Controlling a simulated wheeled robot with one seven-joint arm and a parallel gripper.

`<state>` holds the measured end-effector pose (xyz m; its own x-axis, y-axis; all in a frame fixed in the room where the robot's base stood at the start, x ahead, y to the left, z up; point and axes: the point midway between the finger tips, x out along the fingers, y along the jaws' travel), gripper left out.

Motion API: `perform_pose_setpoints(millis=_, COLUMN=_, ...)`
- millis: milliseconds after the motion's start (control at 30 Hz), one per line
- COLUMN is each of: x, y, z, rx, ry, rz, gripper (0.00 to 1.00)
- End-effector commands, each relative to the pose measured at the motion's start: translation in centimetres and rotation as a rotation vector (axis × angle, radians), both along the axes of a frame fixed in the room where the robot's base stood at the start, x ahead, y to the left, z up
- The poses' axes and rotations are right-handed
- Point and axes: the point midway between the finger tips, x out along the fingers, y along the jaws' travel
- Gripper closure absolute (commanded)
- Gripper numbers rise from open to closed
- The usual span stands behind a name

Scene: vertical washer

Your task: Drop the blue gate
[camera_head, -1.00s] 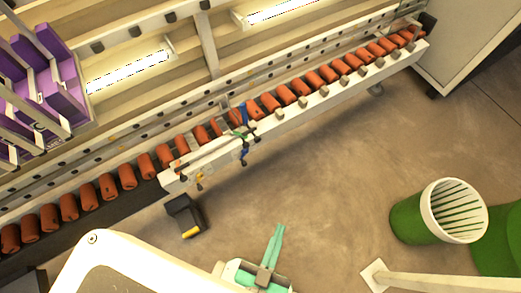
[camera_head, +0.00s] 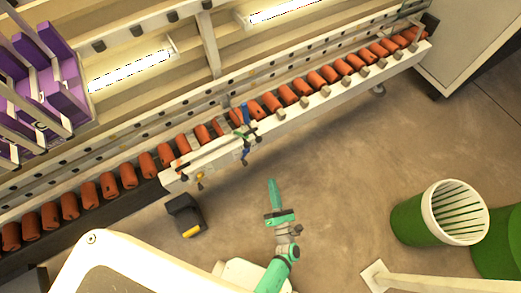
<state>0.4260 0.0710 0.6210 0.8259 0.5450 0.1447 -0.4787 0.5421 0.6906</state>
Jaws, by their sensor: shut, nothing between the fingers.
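The blue gate (camera_head: 245,113) is a small blue piece at the conveyor's edge, beside a green part (camera_head: 240,133). More blue shows just below it, on the conveyor's front side (camera_head: 245,154). My gripper (camera_head: 271,183) is green and shut, with nothing between its fingers. It points up the picture toward the conveyor and is apart from the gate, below and to the right of it.
A conveyor (camera_head: 310,105) with several orange-brown rollers runs diagonally across the view. A black and yellow box (camera_head: 185,215) is on the floor to the left of my gripper. A green bin with a white rim (camera_head: 428,220) stands at right. Bare floor (camera_head: 340,180) lies between.

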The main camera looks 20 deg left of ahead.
Motion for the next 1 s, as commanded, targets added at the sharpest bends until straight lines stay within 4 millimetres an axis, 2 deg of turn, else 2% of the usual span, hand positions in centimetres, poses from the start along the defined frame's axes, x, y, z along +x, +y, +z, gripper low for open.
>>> perform_pose_setpoints(millis=33, x=1.4, y=0.4, z=-0.8, rx=-0.072, ry=-0.052, rz=0.028, gripper=1.00)
perform_pose_setpoints(millis=100, x=2.6, y=1.1, z=-1.9, rx=-0.172, ry=-0.125, rz=0.070, gripper=1.00)
perform_pose_setpoints(millis=267, x=4.2, y=2.6, z=-3.4, rx=-0.321, ry=-0.254, rz=0.151, gripper=1.00)
perform_pose_setpoints(millis=433, x=4.7, y=3.4, z=-4.0, rx=-0.383, ry=-0.318, rz=0.192, gripper=1.00)
perform_pose_setpoints(millis=833, x=5.0, y=3.0, z=-4.0, rx=-0.392, ry=-0.322, rz=0.183, gripper=1.00)
perform_pose_setpoints(millis=1000, x=5.9, y=4.1, z=-3.8, rx=-0.391, ry=-0.323, rz=0.184, gripper=1.00)
